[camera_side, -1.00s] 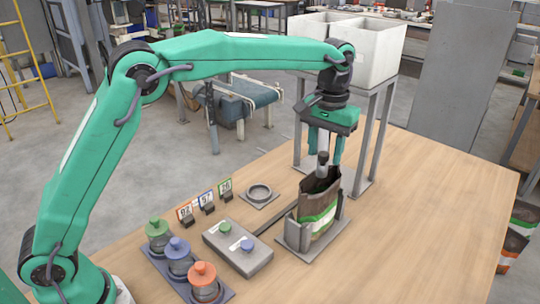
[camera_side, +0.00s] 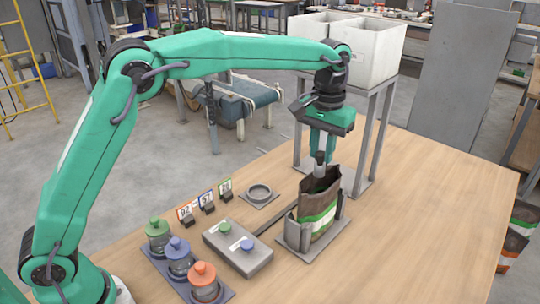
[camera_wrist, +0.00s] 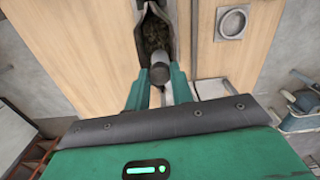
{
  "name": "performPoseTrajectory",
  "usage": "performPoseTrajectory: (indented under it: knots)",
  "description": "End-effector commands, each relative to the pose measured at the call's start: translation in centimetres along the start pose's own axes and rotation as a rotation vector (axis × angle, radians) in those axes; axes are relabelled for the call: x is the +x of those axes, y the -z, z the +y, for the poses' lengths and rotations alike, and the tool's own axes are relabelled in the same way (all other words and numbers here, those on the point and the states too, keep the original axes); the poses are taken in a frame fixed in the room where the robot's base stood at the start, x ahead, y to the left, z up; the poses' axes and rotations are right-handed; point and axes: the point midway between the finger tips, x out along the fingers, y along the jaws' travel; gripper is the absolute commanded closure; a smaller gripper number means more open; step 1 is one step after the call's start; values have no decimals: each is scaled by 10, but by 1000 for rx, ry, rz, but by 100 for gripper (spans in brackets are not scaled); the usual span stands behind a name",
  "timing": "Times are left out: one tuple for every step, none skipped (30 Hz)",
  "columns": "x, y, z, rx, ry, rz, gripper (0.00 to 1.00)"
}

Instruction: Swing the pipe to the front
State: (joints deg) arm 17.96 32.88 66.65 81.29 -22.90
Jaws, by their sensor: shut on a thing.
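The pipe (camera_side: 320,168) is a short grey upright piece at the left of the bag's open mouth. It shows as a grey cylinder (camera_wrist: 160,69) in the wrist view. My gripper (camera_side: 321,150) points down and is shut on the pipe; in the wrist view my two green fingers (camera_wrist: 160,84) sit on either side of it. The brown bag (camera_side: 319,205) with a green and white band stands open in a grey holder (camera_side: 292,235). Dark contents show in the bag's mouth in the wrist view. How the pipe is mounted is hidden.
White bins (camera_side: 375,55) sit on a grey stand (camera_side: 364,180) behind the bag. A grey button box (camera_side: 238,246), a rack of coloured-lid jars (camera_side: 178,262), number cards (camera_side: 206,202) and a grey ring (camera_side: 259,193) lie to the left. The table's right is clear.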

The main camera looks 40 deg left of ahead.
Motion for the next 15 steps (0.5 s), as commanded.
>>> performPoseTrajectory:
  knots:
    - [0, -1, -2, 14, -1, 2, 100]
    - [0, -2, -4, 25, -1, 2, 100]
    - [0, -4, -6, 40, -1, 3, 100]
    - [-1, -4, -9, 53, -2, 4, 100]
    - [-1, -6, -11, 66, -2, 4, 100]
    - [0, -7, -14, 87, -2, 4, 100]
    - [0, -8, -17, 104, -2, 5, 100]
    - [0, -10, -20, 121, -2, 6, 100]
    - [-1, -11, -24, 145, -3, 8, 100]
    - [0, -12, -28, 165, -3, 8, 100]
    - [0, -14, -32, 185, -3, 9, 100]
    - [0, -15, -36, 213, -3, 10, 100]
    - [0, -16, -40, 235, -3, 12, 100]
    - [0, -17, -44, 257, -4, 13, 100]
    - [0, -18, -50, 287, -4, 14, 100]
